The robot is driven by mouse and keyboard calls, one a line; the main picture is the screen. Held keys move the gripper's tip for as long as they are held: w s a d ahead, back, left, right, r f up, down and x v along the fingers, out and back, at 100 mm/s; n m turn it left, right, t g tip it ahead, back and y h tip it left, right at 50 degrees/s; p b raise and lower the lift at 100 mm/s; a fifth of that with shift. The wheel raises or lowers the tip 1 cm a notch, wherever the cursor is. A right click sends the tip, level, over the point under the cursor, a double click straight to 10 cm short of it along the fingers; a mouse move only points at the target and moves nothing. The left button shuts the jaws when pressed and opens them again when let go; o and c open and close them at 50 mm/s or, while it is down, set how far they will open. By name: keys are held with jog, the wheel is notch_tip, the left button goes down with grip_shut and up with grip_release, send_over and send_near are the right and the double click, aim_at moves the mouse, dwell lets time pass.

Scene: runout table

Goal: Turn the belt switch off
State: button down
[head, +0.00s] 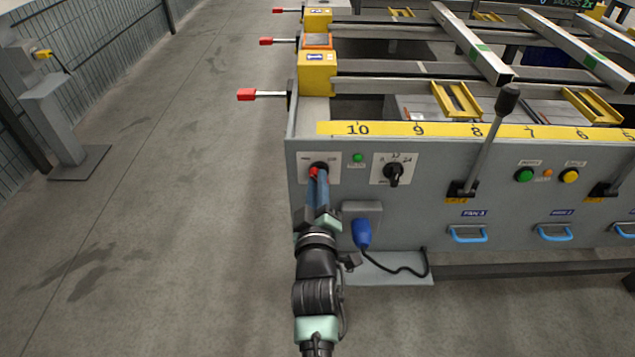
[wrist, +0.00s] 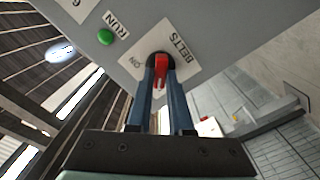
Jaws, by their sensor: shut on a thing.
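The belt switch is a red knob (wrist: 161,69) on a white plate (wrist: 185,52) lettered "BELTS" and "ON" in the wrist view. In the head view the red knob (head: 314,171) shows at the left end of the grey panel. My gripper (wrist: 160,72) has its two blue fingers at the knob, one on each side, shut on it. In the head view my gripper (head: 318,178) reaches up to the plate from below and covers part of the knob and plate.
A green lamp (head: 358,158) and a black rotary selector (head: 394,174) sit right of the switch. A blue plug (head: 361,232) with a black cable hangs below. A tall black-knobbed lever (head: 488,140) stands further right. The floor (head: 180,200) to the left is clear.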

jog(key=c, duration=0.8)
grip_release()
jog(key=shift+s, duration=0.1)
jog(key=s+p, duration=0.5)
jog(key=s, duration=0.7)
jog(key=shift+s, duration=0.4)
